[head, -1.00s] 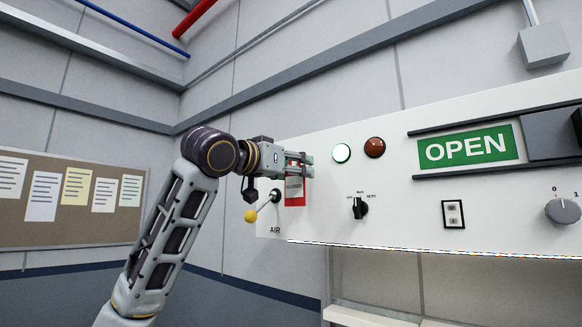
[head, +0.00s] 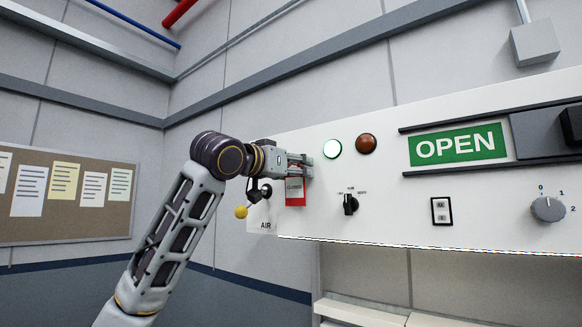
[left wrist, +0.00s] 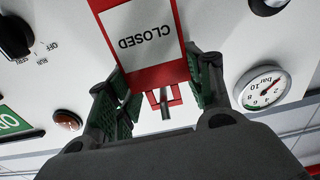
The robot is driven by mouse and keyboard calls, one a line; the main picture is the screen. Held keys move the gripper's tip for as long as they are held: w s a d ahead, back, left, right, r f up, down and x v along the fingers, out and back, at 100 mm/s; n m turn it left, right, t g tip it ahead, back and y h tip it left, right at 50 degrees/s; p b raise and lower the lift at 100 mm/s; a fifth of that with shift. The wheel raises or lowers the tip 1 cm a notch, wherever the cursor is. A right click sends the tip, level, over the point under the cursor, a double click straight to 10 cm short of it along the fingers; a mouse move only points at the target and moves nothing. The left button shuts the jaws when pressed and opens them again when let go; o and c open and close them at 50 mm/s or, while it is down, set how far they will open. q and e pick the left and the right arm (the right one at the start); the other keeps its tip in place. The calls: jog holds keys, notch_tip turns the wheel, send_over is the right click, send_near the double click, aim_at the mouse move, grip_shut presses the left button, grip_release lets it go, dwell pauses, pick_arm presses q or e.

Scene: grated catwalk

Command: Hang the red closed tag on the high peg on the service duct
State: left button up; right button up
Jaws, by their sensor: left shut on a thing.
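The red tag (head: 296,193) with a white CLOSED field hangs below my left gripper (head: 303,166), in front of the left end of the white service duct (head: 385,190). In the left wrist view the tag (left wrist: 147,30) appears upside down. My left gripper (left wrist: 163,72) is shut on it, with a green-padded finger at each side. A small grey peg (left wrist: 165,112) shows at the tag's narrow red loop end; I cannot tell whether it is through the loop. The head view hides the peg behind the gripper. My right gripper is not in view.
A yellow-knobbed lever (head: 241,212) is below left. A pressure gauge (left wrist: 263,88) is close to the fingers. A black selector (head: 350,204) and green OPEN sign (head: 458,144) are farther right.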

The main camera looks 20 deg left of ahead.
pick_arm(q)
jog(key=shift+w+d, duration=0.1)
jog(key=shift+w, duration=0.05)
jog(key=shift+f, duration=0.15)
jog(key=shift+f, duration=0.1)
dwell(0.5)
jog(key=o, duration=1.1)
jog(key=shift+o, duration=0.2)
jog(key=shift+s, duration=0.2)
